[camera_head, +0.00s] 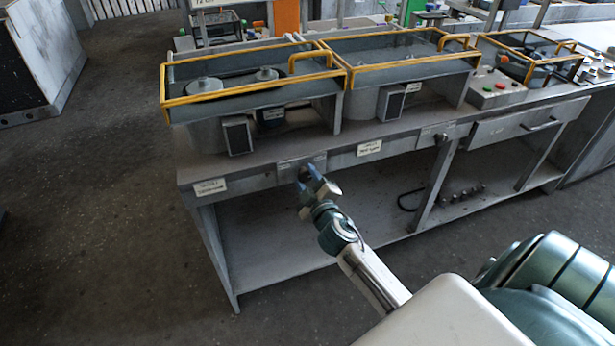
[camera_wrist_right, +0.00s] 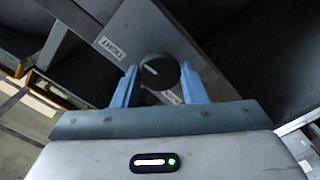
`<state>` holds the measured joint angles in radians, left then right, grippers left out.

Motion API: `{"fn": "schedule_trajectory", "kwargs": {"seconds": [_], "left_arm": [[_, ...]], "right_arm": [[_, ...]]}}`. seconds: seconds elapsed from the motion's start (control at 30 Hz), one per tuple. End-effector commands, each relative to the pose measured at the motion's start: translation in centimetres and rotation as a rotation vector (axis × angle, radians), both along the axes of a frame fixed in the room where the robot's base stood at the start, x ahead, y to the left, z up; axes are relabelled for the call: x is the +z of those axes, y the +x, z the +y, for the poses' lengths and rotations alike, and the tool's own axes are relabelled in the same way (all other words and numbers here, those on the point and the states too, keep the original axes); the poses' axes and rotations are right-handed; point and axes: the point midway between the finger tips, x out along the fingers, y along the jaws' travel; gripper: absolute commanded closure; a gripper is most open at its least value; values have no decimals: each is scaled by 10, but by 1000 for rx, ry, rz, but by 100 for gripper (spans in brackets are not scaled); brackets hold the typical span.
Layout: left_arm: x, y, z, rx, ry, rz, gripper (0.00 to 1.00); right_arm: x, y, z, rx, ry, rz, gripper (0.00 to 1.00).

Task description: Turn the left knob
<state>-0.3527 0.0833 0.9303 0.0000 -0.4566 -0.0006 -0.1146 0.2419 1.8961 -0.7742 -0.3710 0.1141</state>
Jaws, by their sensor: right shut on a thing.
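The left knob is a round dark knob with a white line mark, on the front panel of the metal bench. In the right wrist view the knob (camera_wrist_right: 160,72) sits between the two blue fingers of my right gripper (camera_wrist_right: 160,90). In the head view my right gripper (camera_head: 317,188) is at the bench's front edge, and the knob (camera_head: 305,172) is mostly hidden behind it. The fingers are shut on the knob. My left gripper is not in view.
The bench (camera_head: 245,178) carries yellow-framed housings (camera_head: 250,84) on top. A second knob (camera_head: 440,138) is farther right on the front panel, beside a drawer (camera_head: 515,126). The lower shelf (camera_head: 290,235) is mostly bare. Open floor (camera_head: 95,220) lies to the left.

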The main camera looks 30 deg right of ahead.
Motion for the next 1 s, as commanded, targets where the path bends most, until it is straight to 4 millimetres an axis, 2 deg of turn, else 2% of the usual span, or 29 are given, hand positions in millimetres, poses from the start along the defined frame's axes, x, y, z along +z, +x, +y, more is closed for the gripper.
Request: {"fn": "schedule_trajectory", "kwargs": {"seconds": [0.5, 1.0], "left_arm": [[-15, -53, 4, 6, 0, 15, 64], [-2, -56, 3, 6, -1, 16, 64]], "right_arm": [[0, 0, 1, 0, -478, 117, 84], [-2, 0, 1, 1, -847, 205, 84]]}}
